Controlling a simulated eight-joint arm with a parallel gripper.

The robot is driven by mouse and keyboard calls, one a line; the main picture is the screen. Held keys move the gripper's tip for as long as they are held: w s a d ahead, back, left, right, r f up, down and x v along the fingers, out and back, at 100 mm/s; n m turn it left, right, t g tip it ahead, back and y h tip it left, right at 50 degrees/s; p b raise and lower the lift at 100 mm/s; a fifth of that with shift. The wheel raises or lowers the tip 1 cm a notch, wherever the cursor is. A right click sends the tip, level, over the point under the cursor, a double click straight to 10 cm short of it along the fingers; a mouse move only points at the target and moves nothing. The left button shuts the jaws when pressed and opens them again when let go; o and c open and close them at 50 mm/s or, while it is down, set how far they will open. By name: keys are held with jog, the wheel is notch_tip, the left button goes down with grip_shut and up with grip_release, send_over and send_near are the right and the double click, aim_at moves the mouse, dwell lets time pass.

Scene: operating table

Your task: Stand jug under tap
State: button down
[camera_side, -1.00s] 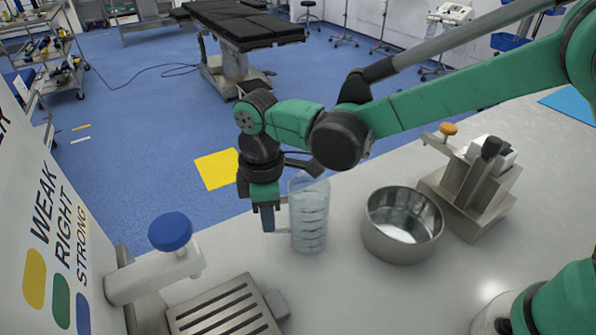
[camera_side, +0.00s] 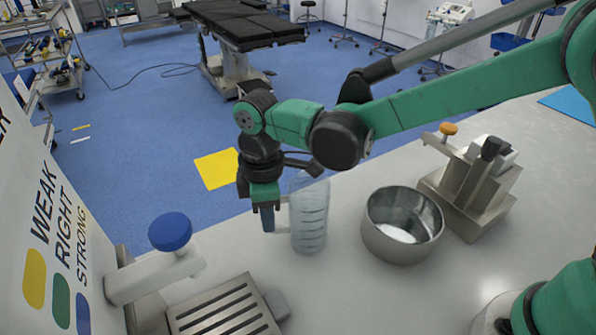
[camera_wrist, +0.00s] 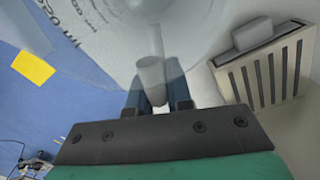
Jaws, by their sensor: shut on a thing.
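The clear jug (camera_side: 310,215) stands upright on the pale counter, with dark graduation lines on its wall. Its handle is on the left side, where my gripper (camera_side: 267,217) is shut on it. In the wrist view the handle (camera_wrist: 152,80) lies between the two fingers of my gripper (camera_wrist: 158,98), and the jug's printed wall (camera_wrist: 110,30) shows beyond. The tap (camera_side: 155,275) with a blue knob (camera_side: 170,232) is at the lower left, above a slotted drip tray (camera_side: 222,310). The jug is apart from the tray, to its upper right.
A steel bowl (camera_side: 402,228) stands close to the right of the jug. A metal stand with an orange knob (camera_side: 468,188) is farther right. The slotted tray (camera_wrist: 268,72) also shows at right in the wrist view. Bare counter lies between jug and tray.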

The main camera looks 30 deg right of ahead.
jog(key=shift+r, duration=0.1)
notch_tip(320, 180, up, 19)
jog(key=d+f+m, duration=0.3)
jog(key=d+m, duration=0.3)
jog(key=d, duration=0.3)
jog(key=d+f+m, duration=0.3)
jog(key=d+m, duration=0.4)
jog(key=d, duration=0.3)
jog(key=shift+w+d+f+m, duration=0.15)
jog(key=shift+d+f+m, duration=0.15)
jog(key=a+r+n, duration=0.3)
jog(key=a+n, duration=0.3)
jog(key=a, duration=0.4)
jog(key=a+r+n, duration=0.4)
jog(key=a+n, duration=0.3)
jog(key=a, duration=0.2)
jog(key=shift+a+r+n, duration=0.2)
jog(key=shift+a+n, duration=0.1)
jog(key=shift+a, duration=0.05)
